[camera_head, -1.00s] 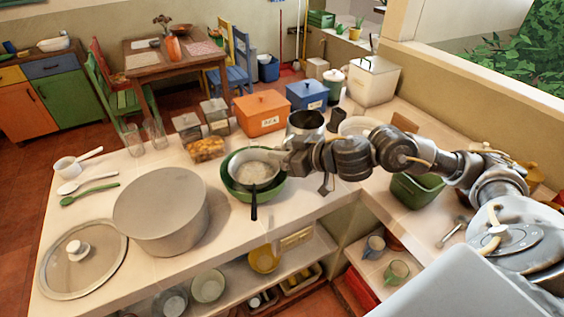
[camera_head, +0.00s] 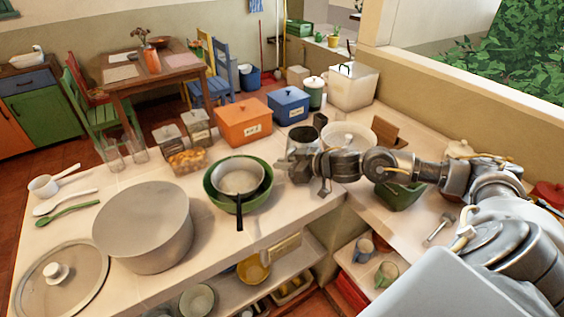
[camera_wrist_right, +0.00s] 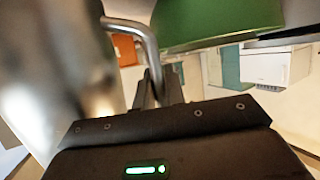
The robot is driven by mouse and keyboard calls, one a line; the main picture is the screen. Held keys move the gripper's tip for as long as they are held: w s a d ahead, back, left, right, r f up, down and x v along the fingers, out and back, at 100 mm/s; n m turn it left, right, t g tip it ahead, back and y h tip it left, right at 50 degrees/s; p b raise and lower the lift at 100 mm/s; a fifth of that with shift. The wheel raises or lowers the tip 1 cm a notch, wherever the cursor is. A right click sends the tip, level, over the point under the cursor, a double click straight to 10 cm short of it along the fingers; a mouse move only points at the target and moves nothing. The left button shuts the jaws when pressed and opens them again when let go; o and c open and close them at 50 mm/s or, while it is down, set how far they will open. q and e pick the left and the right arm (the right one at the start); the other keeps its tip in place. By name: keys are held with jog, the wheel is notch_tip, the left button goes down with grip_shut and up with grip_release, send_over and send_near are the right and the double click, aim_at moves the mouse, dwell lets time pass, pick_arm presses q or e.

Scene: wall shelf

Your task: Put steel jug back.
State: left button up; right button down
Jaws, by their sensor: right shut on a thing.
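The steel jug (camera_head: 303,134) stands upright near the middle of the counter in the head view, just behind my right gripper (camera_head: 291,165), which hides its lower part. In the right wrist view the jug (camera_wrist_right: 45,70) is a large blurred metal shape on the left, with its bent handle (camera_wrist_right: 140,30) reaching down between the fingers. My right gripper (camera_wrist_right: 160,90) is shut on the handle. From these views I cannot tell whether the jug's base touches the counter. My left gripper is not in view.
A green bowl (camera_head: 217,202) with a pan (camera_head: 240,178) in it sits left of the gripper. Orange (camera_head: 243,124) and blue (camera_head: 288,107) boxes stand behind. A white bowl (camera_head: 352,132) is to the right. A big pot (camera_head: 143,225) stands at the left.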

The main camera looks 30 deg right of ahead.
notch_tip(320, 180, down, 2)
jog(key=shift+f, duration=0.35)
jog(key=c, duration=1.8)
grip_release()
jog(key=shift+f, duration=0.15)
jog(key=shift+o, duration=0.2)
jog(key=shift+s, duration=0.1)
